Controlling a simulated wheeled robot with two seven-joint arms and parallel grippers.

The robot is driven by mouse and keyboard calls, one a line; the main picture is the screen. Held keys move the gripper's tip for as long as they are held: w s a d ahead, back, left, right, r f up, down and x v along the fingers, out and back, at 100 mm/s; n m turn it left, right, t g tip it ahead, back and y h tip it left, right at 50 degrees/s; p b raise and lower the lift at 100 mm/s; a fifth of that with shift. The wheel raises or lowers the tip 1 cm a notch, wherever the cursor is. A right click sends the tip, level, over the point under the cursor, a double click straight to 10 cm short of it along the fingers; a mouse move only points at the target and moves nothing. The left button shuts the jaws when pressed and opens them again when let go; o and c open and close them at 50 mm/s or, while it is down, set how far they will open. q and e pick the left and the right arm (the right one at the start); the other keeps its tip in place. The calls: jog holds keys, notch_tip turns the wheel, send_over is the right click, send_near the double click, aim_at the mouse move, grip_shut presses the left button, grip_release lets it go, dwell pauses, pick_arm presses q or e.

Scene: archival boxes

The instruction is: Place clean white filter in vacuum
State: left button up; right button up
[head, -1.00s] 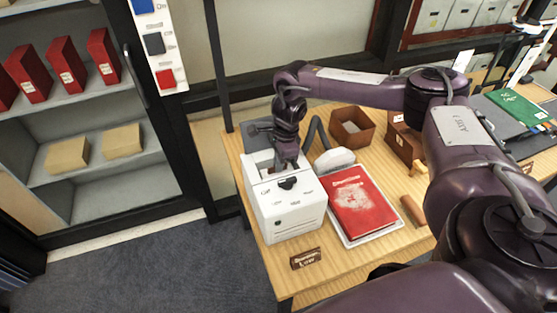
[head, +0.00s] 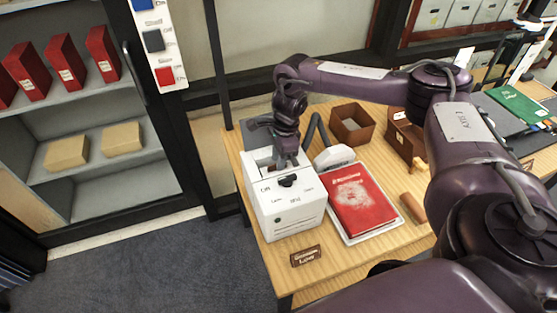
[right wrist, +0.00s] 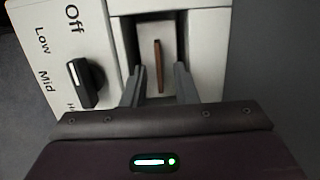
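The vacuum (head: 290,212) is a white box on the desk with a black knob (right wrist: 86,83) and a hose. Its top slot (right wrist: 187,35) is open. A thin upright brown piece (right wrist: 159,66) shows in the slot; I cannot tell if it is a filter. My right gripper (head: 286,163) points down at the slot. In the right wrist view its fingers (right wrist: 159,80) are apart, one on each side of the brown piece, with gaps visible. I cannot make out a clean white filter. My left gripper is not in view.
A red book (head: 360,203) with a pale dusty patch lies on a white tray right of the vacuum. A white hose head (head: 334,157) is behind it. Brown boxes (head: 352,124) stand at the back. A brown cylinder (head: 413,208) and a small sign (head: 306,256) are near the front.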

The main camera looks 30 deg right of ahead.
jog(key=r, duration=0.1)
jog(key=r+b, duration=0.1)
jog(key=r, duration=0.1)
jog(key=d+r+b, duration=0.1)
jog(key=r, duration=0.1)
jog(key=shift+r, duration=0.15)
jog(key=r, duration=0.2)
jog(key=r+p, duration=0.1)
jog(key=r, duration=0.2)
jog(key=shift+s+d+r, duration=0.25)
jog(key=shift+d+r, duration=0.1)
